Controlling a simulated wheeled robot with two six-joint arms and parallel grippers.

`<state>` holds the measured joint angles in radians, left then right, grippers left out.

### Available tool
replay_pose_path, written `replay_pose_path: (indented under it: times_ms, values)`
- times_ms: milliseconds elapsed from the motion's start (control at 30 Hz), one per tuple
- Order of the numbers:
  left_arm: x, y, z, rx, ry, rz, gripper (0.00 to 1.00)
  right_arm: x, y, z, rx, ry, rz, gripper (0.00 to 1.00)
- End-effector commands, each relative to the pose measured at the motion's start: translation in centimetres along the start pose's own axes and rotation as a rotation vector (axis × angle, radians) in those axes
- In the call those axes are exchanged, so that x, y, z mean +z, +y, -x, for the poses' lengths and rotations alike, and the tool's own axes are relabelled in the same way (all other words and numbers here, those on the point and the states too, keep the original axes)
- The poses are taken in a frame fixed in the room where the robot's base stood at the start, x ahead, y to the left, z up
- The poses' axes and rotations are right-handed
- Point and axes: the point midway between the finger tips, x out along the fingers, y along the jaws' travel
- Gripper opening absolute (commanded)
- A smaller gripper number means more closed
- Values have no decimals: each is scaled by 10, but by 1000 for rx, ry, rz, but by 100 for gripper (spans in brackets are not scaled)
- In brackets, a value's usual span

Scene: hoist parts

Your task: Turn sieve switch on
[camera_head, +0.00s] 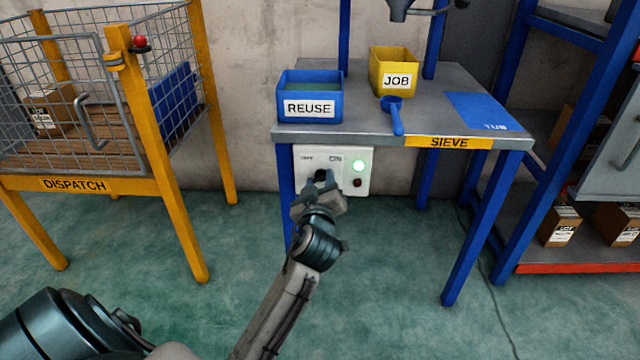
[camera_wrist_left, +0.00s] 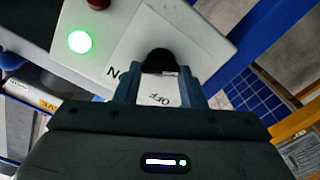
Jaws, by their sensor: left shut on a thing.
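The sieve switch box (camera_head: 355,182) is a white panel under the front edge of the sieve table. A green lamp (camera_head: 358,166) glows on it, with a dark red button (camera_head: 357,183) below. My left gripper (camera_head: 325,180) is at the box, its fingers shut on the black switch knob. In the left wrist view the knob (camera_wrist_left: 158,60) sits between the fingertips (camera_wrist_left: 165,85), with OFF and part of ON lettered beside it. The lit lamp (camera_wrist_left: 79,41) shows there too. The knob's exact angle is hard to tell. My right gripper is not in view.
The grey sieve table (camera_head: 340,131) carries a blue REUSE bin (camera_head: 309,108), a yellow JOB bin (camera_head: 394,80) and a blue scoop (camera_head: 395,116). A yellow DISPATCH cage (camera_head: 75,184) stands left. A blue shelf (camera_head: 508,215) stands right. The green floor between is clear.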

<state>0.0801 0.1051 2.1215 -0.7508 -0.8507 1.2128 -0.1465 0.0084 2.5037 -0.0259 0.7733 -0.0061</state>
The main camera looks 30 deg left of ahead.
Motion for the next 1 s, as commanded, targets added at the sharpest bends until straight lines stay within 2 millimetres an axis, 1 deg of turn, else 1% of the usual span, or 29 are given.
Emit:
replay_pose_path:
  times_ms: [133, 167, 233, 267, 533, 633, 767, 900, 1000]
  values:
    - [0, 0, 0, -1, -1, 2, 14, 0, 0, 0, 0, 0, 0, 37]
    - [0, 0, 0, 0, -1, 1, 42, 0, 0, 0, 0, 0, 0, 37]
    - [0, 0, 0, 0, -1, 1, 56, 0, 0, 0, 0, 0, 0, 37]
    - [0, 0, 0, 0, -1, 1, 58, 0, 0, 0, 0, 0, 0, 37]
    - [0, 0, 1, 0, 0, 1, 58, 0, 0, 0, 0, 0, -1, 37]
    - [0, 0, 7, 1, -1, 2, 58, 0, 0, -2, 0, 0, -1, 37]
    - [0, 1, 27, -1, -3, 3, 58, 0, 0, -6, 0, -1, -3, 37]
    - [0, 0, 58, -3, -4, 5, 58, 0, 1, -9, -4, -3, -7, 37]
    - [0, 0, 76, -2, -4, 4, 58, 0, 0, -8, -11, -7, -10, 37]
